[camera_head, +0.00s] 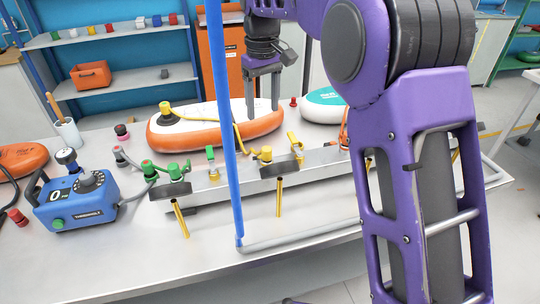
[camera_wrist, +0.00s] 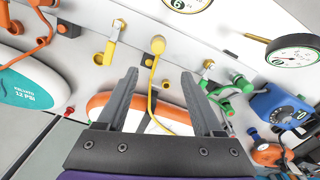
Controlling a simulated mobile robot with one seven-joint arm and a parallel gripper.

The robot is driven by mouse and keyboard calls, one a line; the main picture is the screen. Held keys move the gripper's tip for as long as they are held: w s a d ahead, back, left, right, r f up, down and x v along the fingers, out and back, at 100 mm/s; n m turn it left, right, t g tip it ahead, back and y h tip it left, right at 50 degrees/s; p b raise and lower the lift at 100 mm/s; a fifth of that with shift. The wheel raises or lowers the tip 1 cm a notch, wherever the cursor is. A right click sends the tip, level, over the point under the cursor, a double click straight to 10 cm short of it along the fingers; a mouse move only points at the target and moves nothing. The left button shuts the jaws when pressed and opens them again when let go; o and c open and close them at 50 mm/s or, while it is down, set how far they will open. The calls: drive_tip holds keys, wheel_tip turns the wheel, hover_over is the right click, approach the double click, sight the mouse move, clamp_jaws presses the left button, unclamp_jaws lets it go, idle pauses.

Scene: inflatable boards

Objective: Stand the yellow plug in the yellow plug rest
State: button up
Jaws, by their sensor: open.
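A yellow cap-like piece, which looks like the yellow plug (camera_head: 164,107), sits on a black fitting at the left end of the orange-and-white board (camera_head: 205,138). In the wrist view, a small yellow cup-like piece (camera_wrist: 165,83) lies near the yellow hose, between my fingers in the picture. I cannot tell for certain whether it is the yellow plug rest. My gripper (camera_head: 262,112) points down above the right part of the board, its two fingers spread and nothing between them. In the wrist view my gripper (camera_wrist: 160,74) is also open and empty.
A grey manifold (camera_head: 325,157) with a yellow knob (camera_head: 265,153), valve handles and gauges runs along the table's front. A yellow hose (camera_wrist: 152,92) crosses below my gripper. A blue pump box (camera_head: 75,203) stands left; a blue post (camera_head: 226,120) rises in front. A teal-and-white board (camera_wrist: 28,92) lies beside.

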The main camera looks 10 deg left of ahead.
drive_tip(key=b, duration=0.1)
hover_over(267, 148)
drive_tip(key=f, duration=0.7)
drive_tip(key=shift+w+a+f, duration=0.1)
drive_tip(key=shift+a+f, duration=0.25)
drive_tip(key=shift+a, duration=0.05)
drive_tip(key=shift+d+f+b, duration=0.2)
drive_tip(key=shift+f+b, duration=0.1)
drive_tip(key=shift+f, duration=1.1)
drive_tip(key=shift+d+f+b, duration=0.15)
drive_tip(key=shift+f+b, duration=0.15)
drive_tip(key=shift+f, duration=1.05)
clamp_jaws()
